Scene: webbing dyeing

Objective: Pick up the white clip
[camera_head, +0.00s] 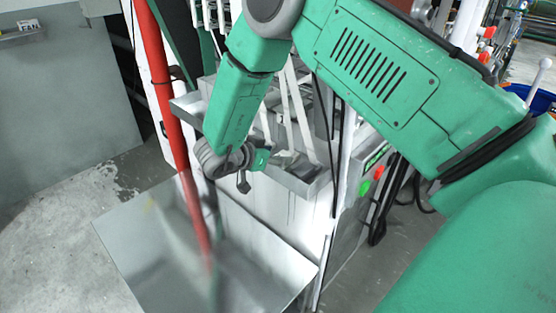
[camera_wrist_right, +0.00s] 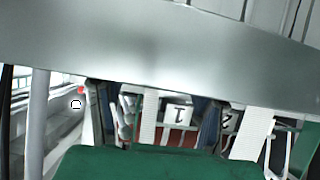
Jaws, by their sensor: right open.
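My right arm comes in from the right in the head view and bends down to the right gripper (camera_head: 250,173), which is open and small in the picture. The gripper hangs at the front edge of a metal tray (camera_head: 285,176) on the machine; I see nothing between its fingers. White webbing straps (camera_head: 297,112) run down into the tray just right of the forearm. In the wrist view, white straps (camera_wrist_right: 149,117) hang below a broad grey metal band (camera_wrist_right: 150,50). I cannot make out the white clip for certain in either view. My left gripper is out of view.
A red pole (camera_head: 168,90) stands left of the gripper. Below lies a wide sheet-metal trough (camera_head: 140,255). A panel with green and red buttons (camera_head: 372,178) is right of the tray. Open concrete floor (camera_head: 60,225) lies at the left.

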